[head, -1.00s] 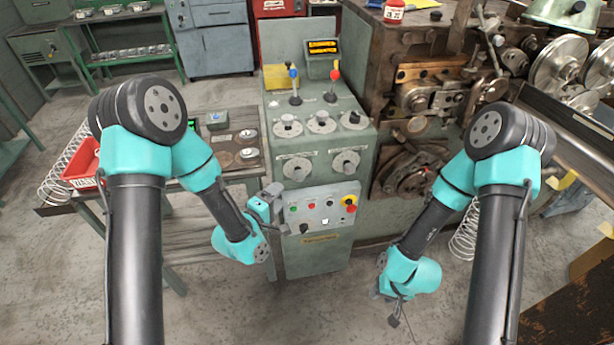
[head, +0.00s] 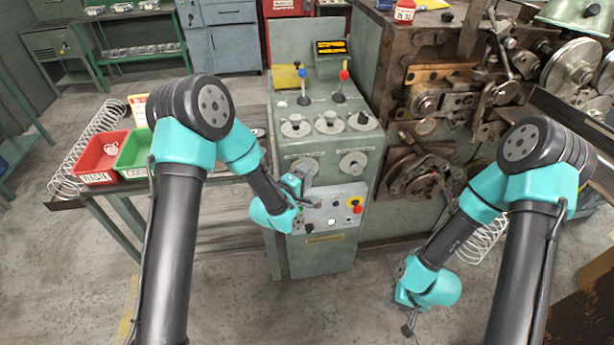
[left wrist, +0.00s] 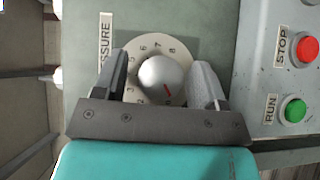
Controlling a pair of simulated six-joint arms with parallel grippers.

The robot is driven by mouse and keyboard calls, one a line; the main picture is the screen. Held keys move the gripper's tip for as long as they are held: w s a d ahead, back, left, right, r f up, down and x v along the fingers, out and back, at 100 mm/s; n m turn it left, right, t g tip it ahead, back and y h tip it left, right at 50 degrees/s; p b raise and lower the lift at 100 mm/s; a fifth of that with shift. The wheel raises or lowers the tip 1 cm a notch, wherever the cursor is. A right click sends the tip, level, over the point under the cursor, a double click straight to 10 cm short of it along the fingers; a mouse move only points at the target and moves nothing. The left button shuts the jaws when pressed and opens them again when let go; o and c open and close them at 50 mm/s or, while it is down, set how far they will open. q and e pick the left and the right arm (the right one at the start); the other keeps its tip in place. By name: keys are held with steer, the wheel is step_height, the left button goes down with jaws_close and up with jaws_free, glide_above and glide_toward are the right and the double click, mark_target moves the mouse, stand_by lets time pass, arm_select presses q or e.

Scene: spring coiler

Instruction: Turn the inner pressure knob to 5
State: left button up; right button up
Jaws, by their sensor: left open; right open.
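The pressure knob (left wrist: 165,72) is a round silver cap with a red mark, on a pale numbered dial (left wrist: 135,52). Its label is partly cut off and reads "SSURE". The red mark points to the lower right in the left wrist view; the digit there is unclear. In the head view this appears to be the left dial (head: 303,161) of the panel's lower row. My left gripper (head: 303,182) is at it, jaws open, one on each side of the knob (left wrist: 160,78); contact cannot be told. My right gripper (head: 407,318) hangs low at right, open, away from the panel.
A second dial (head: 352,162) sits right of the first. Below are a red button (left wrist: 305,49) marked STOP and a green button (left wrist: 295,110) marked RUN. More dials (head: 330,122) and levers (head: 340,90) stand above. Red (head: 84,168) and green trays lie left.

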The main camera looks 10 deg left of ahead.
arm_select(q)
steer(key=shift+c, duration=0.2)
steer(key=c, duration=0.9)
